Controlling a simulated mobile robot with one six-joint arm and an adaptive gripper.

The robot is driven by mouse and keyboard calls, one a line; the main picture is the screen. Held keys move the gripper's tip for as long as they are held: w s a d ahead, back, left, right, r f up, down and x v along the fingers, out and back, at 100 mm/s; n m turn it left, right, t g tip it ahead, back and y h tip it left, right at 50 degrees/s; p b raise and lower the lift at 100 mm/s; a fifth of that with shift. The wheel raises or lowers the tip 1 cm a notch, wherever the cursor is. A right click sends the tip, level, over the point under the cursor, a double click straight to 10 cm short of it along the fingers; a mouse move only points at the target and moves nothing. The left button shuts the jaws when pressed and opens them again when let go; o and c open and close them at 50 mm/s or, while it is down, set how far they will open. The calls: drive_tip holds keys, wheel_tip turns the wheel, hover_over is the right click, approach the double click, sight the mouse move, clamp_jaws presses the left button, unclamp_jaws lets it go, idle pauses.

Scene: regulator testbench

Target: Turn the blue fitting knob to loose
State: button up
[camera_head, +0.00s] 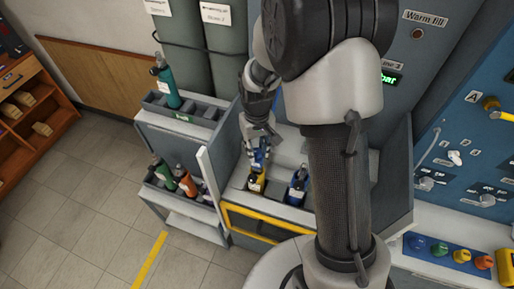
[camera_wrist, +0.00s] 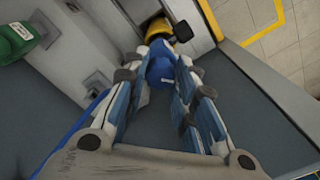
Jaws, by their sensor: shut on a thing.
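The blue fitting knob (camera_wrist: 161,72) sits between the fingertips of my gripper (camera_wrist: 162,62) in the wrist view, with a finger on each side. My gripper is shut on it. Its marking and turn angle are too small to read. In the head view my gripper (camera_head: 260,152) reaches down into the bench bay, just above a yellow-bodied unit (camera_head: 256,181). This yellow body also shows beyond the fingertips in the wrist view (camera_wrist: 181,31). My fingers hide part of the knob.
A blue unit (camera_head: 297,187) stands close to the right in the same bay. A rack (camera_head: 180,112) with a teal cylinder (camera_head: 165,85) is at left, with several more cylinders below. A blue panel (camera_head: 470,130) is at right. Grey bay walls stand close around my gripper.

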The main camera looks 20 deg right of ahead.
sight(257, 151)
idle(0.6)
drive_tip(key=o, duration=1.1)
drive_tip(key=shift+r, duration=0.1)
wheel_tip(257, 151, up, 12)
